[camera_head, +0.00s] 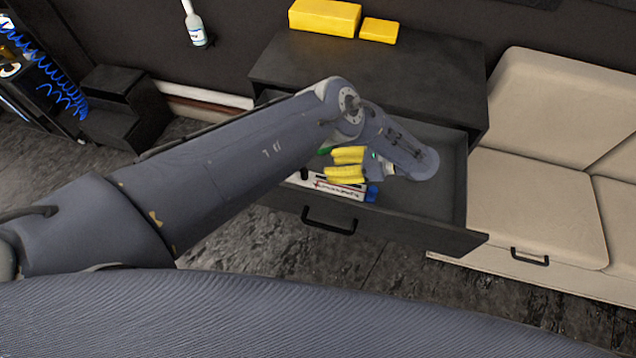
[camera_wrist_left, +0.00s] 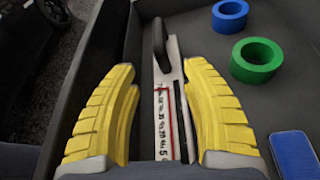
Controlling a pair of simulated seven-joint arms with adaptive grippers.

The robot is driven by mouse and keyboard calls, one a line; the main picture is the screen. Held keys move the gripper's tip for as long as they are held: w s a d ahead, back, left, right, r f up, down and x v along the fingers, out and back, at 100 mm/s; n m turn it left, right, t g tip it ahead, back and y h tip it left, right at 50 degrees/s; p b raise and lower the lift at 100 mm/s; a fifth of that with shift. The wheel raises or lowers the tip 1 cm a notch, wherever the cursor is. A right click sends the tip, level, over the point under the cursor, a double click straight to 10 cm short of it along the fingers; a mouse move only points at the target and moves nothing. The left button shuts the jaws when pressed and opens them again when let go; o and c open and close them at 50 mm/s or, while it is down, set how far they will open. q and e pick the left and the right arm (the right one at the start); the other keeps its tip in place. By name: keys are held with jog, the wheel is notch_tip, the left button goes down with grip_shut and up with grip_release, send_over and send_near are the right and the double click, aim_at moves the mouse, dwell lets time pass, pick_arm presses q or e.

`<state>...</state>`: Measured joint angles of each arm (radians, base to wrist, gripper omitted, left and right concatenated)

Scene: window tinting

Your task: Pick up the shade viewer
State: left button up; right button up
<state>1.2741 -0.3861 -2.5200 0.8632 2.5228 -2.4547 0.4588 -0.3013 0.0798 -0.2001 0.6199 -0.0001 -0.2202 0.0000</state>
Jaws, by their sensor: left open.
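The shade viewer (camera_wrist_left: 163,125) appears to be the pale strip with a number scale, a red line and a dark handle-like part. It lies in the open drawer (camera_head: 440,195) and shows in the head view (camera_head: 325,184) as a white piece with red marks. My left gripper (camera_wrist_left: 160,75) reaches into the drawer, its yellow fingers also showing in the head view (camera_head: 347,164). The fingers are open, one on each side of the viewer in the left wrist view. I cannot tell whether they touch it. The viewer's near end is partly hidden. My right gripper is not in view.
A blue ring (camera_wrist_left: 230,16), a green ring (camera_wrist_left: 257,59) and a flat blue item (camera_wrist_left: 295,155) lie in the drawer to the right of the fingers. The drawer walls are close by. A dark cabinet top (camera_head: 370,75) overhangs behind; a beige sofa (camera_head: 540,150) stands right.

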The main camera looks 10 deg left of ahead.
pick_arm(q)
jog(key=x, duration=0.9)
jog(key=shift+a, duration=0.2)
jog(key=shift+x, duration=2.95)
jog(key=shift+w+r, duration=0.1)
jog(key=shift+r, duration=0.05)
jog(key=shift+c, duration=0.4)
grip_shut()
